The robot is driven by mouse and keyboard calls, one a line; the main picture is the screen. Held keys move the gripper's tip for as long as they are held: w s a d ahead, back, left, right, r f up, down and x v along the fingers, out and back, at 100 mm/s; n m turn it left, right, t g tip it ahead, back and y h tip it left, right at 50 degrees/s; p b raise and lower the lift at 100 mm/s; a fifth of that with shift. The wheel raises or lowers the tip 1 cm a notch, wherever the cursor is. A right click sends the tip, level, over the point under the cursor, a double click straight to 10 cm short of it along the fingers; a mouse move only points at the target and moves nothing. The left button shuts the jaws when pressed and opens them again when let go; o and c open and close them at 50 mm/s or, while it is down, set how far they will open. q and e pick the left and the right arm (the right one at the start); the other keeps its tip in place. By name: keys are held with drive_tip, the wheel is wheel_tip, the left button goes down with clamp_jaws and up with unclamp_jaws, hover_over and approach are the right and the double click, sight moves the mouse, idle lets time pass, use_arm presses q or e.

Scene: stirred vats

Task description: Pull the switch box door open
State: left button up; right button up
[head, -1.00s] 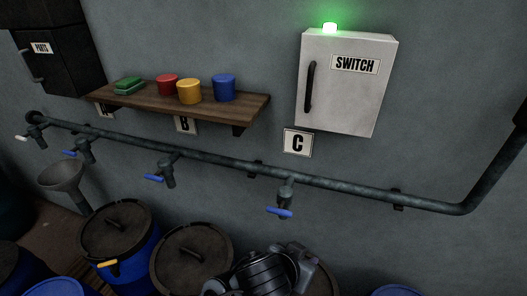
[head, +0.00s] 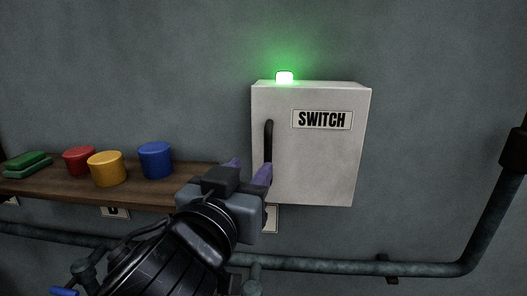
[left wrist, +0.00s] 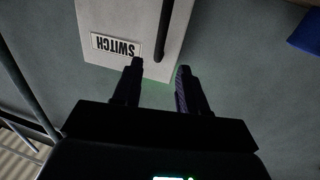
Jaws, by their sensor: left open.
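The white switch box (head: 335,165) hangs on the grey wall with its door shut. It carries a SWITCH label (head: 322,119), and a green lamp (head: 285,77) glows on top. Its black vertical handle (head: 268,143) is at the door's left edge. My left gripper (head: 250,172) is open and empty, just below and left of the handle in the head view. In the left wrist view the picture is upside down; the handle (left wrist: 164,30) lies beyond the gap between the open fingers (left wrist: 155,82), apart from them. My right gripper is not in view.
A wooden shelf (head: 150,190) left of the box holds a red cup (head: 80,160), a yellow cup (head: 106,169), a blue cup (head: 155,160) and a green sponge-like block (head: 27,164). A pipe (head: 330,265) with valves runs below.

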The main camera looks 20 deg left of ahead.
sight(267, 148)
use_arm(q)
drive_tip(key=w, duration=0.3)
drive_tip(key=w+p, duration=0.1)
drive_tip(key=w, duration=0.2)
drive_tip(key=w+a, duration=0.1)
drive_tip(key=w, duration=0.2)
drive_tip(key=shift+p, duration=0.3)
drive_tip(key=shift+s, duration=0.1)
clamp_jaws()
